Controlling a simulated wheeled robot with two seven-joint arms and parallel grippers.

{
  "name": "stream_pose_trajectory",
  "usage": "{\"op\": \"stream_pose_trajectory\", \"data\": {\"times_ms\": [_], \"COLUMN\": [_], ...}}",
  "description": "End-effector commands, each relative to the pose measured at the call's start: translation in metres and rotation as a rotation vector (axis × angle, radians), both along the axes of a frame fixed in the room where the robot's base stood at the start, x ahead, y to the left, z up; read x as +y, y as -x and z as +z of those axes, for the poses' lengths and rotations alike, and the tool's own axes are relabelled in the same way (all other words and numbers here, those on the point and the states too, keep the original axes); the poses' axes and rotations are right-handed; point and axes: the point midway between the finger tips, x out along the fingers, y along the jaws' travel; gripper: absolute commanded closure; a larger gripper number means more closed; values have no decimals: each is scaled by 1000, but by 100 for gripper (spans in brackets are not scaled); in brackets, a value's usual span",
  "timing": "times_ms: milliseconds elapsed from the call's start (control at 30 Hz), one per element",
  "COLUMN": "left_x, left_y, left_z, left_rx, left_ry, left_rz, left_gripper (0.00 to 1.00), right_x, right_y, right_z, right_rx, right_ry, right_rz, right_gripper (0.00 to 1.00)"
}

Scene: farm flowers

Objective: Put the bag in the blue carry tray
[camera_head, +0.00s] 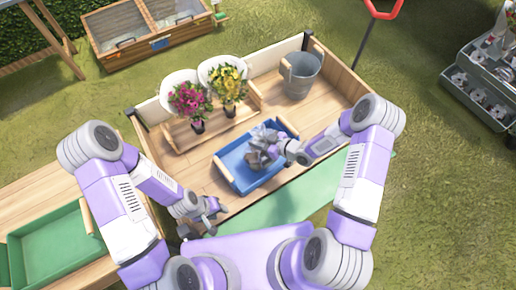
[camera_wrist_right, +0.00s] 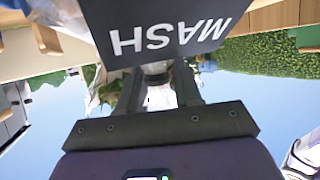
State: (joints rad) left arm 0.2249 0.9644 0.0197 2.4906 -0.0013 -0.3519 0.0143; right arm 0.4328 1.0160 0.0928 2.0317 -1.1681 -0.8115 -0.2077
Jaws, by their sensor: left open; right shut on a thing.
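The tray has wooden end handles and sits on the wooden bench top. My right gripper (camera_head: 281,148) is shut on the bag from its right side; whether the bag touches the tray floor I cannot tell. In the right wrist view the bag (camera_wrist_right: 160,42) shows a dark panel reading MASH upside down, at the tips of the gripper's fingers (camera_wrist_right: 158,75). My left gripper (camera_head: 207,212) is open and empty near the bench's front edge, left of the tray.
Pink flowers (camera_head: 190,101) and yellow flowers (camera_head: 229,86) stand in pots behind the tray, beside white round-backed forms. A metal bucket (camera_head: 300,75) is at the back right. A green tray (camera_head: 55,242) lies on the left bench. Bare bench top lies right of the blue tray.

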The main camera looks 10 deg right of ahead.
Motion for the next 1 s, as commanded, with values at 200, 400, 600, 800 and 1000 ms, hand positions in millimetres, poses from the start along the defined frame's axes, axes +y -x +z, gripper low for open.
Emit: {"op": "stream_pose_trajectory", "data": {"times_ms": [200, 400, 600, 800, 1000], "left_x": [0, 0, 0, 0, 0], "left_y": [0, 0, 0, 0, 0], "left_z": [-5, -14, -13, -18, -17], "left_rx": [0, 0, 0, 0, 0], "left_ry": [0, 0, 0, 0, 0], "left_rz": [0, 0, 0, 0, 0], "left_gripper": [57, 57, 57, 57, 57], "right_x": [0, 0, 0, 0, 0], "right_y": [-1, -1, -1, -1, 0], "right_z": [-15, -42, -42, -46, -47], "right_rx": [-5, -4, -6, -6, -2], "right_ry": [-2, -2, -2, -2, 0], "right_rz": [0, 0, -1, 0, -1], "right_gripper": [100, 100, 100, 100, 42]}}
